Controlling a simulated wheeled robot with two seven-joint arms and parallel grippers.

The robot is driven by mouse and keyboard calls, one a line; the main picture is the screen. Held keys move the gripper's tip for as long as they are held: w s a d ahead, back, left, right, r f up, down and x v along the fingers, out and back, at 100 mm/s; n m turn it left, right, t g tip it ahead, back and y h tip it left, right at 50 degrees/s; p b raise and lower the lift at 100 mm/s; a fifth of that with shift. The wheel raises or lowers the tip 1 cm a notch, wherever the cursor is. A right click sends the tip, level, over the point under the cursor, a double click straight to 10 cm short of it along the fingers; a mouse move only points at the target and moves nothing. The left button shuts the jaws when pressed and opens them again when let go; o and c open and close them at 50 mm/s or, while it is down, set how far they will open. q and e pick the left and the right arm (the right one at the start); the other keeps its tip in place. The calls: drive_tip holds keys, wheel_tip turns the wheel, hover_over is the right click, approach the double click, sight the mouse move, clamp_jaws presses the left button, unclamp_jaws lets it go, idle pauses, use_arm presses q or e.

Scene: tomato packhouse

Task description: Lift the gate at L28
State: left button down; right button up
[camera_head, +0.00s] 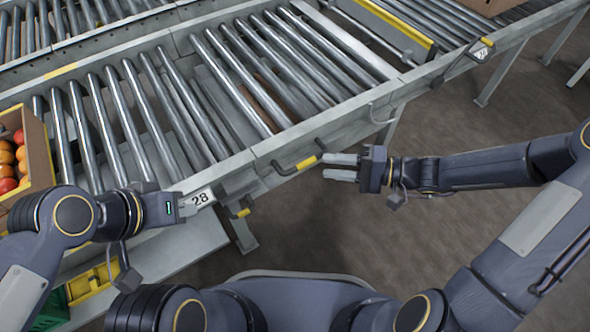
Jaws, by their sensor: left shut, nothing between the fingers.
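A white label reading 28 (200,199) is on the front rail of the roller conveyor. To its right is the gate section (235,80), a bed of steel rollers lying level with the line. A dark bar handle with a yellow grip (306,163) sticks out from its front rail. My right gripper (323,167) is open, its two pale fingers pointing left just right of the yellow grip; I cannot tell whether they touch it. My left gripper (178,208) is shut and empty, beside the label's left end; its fingertips are hard to make out.
A carton of tomatoes (40,155) stands on the rollers at the left. A yellow bin (95,283) and a green bin (52,310) sit below. Another yellow-edged section (400,22) and a carton (487,5) are at the upper right. Floor in front is clear.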

sight(309, 164)
drive_tip(key=b+x, duration=0.2)
drive_tip(key=x, duration=0.4)
drive_tip(key=shift+a, duration=0.65)
clamp_jaws()
